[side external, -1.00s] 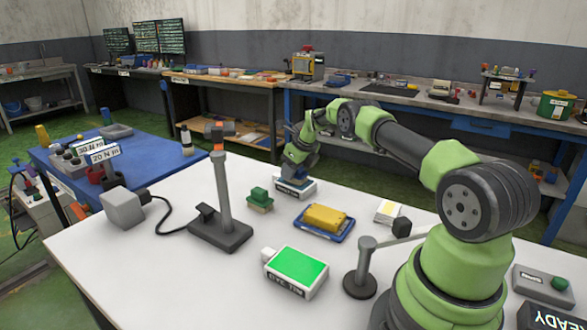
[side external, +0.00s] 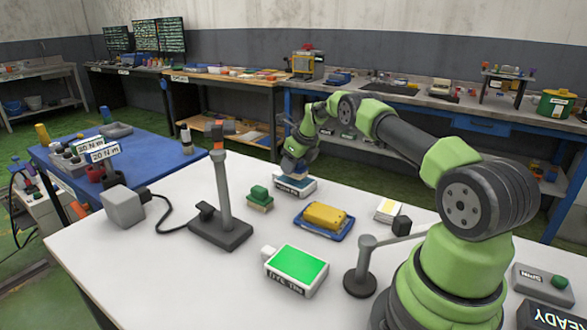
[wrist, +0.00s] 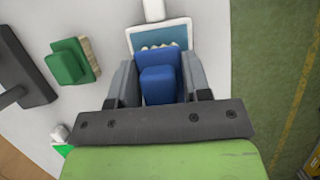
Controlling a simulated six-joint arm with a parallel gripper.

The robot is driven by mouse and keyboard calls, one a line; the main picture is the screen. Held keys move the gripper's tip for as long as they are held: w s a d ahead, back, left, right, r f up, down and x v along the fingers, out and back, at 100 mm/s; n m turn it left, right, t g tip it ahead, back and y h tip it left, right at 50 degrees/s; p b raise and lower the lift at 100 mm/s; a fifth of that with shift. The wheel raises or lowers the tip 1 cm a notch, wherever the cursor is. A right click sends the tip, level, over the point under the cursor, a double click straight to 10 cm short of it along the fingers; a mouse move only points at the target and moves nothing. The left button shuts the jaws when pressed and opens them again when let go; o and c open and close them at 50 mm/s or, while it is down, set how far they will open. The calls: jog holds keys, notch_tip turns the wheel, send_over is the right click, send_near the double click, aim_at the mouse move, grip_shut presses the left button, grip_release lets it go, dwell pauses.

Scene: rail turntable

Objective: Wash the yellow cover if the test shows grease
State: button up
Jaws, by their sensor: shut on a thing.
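The yellow cover (side external: 325,215) lies on a blue tray (side external: 304,228) in the middle of the white table. My gripper (side external: 293,171) is beyond it, over a white dish with blue inside (side external: 309,187). The gripper is shut on a blue block-shaped tool; the tool shows between the fingers in the wrist view (wrist: 158,85). In the wrist view the dish (wrist: 183,34) lies just ahead of the tool, with a pale scalloped edge between them. Whether the tool touches the dish is hidden. A green block with a tan underside (side external: 259,196) stands left of the dish.
A box with a lit green top (side external: 297,263) stands in front of the cover. A post on a dark base (side external: 222,232) stands left. A white and yellow pad (side external: 388,211) and a small stand (side external: 361,280) are right. A button box (side external: 543,286) is far right.

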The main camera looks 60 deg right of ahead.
jog(key=shift+r, duration=2.7)
jog(key=shift+f, duration=0.1)
jog(key=shift+f, duration=2.95)
jog(key=shift+f, duration=0.6)
jog(key=shift+r, duration=0.1)
jog(key=shift+r, duration=3.5)
